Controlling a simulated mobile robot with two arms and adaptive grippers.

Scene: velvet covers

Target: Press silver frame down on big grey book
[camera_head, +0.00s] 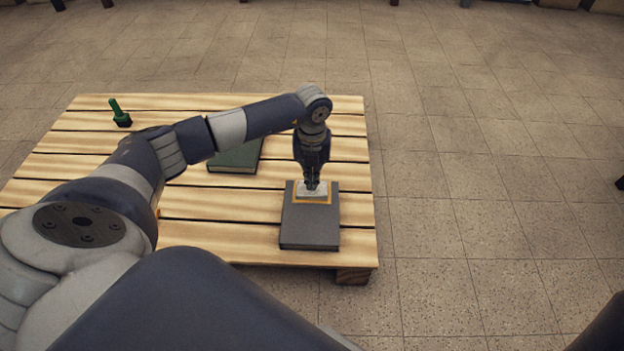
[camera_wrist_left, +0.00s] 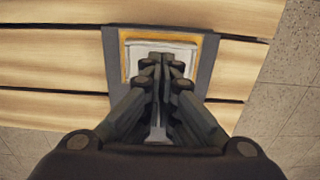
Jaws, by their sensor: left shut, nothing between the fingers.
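The big grey book (camera_head: 310,233) lies flat near the right edge of the slatted wooden table. It also shows in the left wrist view (camera_wrist_left: 116,52). The silver frame (camera_head: 303,193) lies on the upper part of its cover, with an orange-yellow border around it; it also shows in the left wrist view (camera_wrist_left: 136,49). My left gripper (camera_head: 312,187) points straight down over the frame, shut and empty. Its fingertips (camera_wrist_left: 162,60) are at the frame or just above it; I cannot tell if they touch. The fingers hide the frame's middle. My right gripper is not in view.
The slatted wooden table (camera_head: 210,206) has bare room around the book. A green book (camera_head: 238,157) lies further back, partly behind my left arm. A green stamp-like tool (camera_head: 120,113) stands at the back left. Tiled floor lies beyond the table's right edge.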

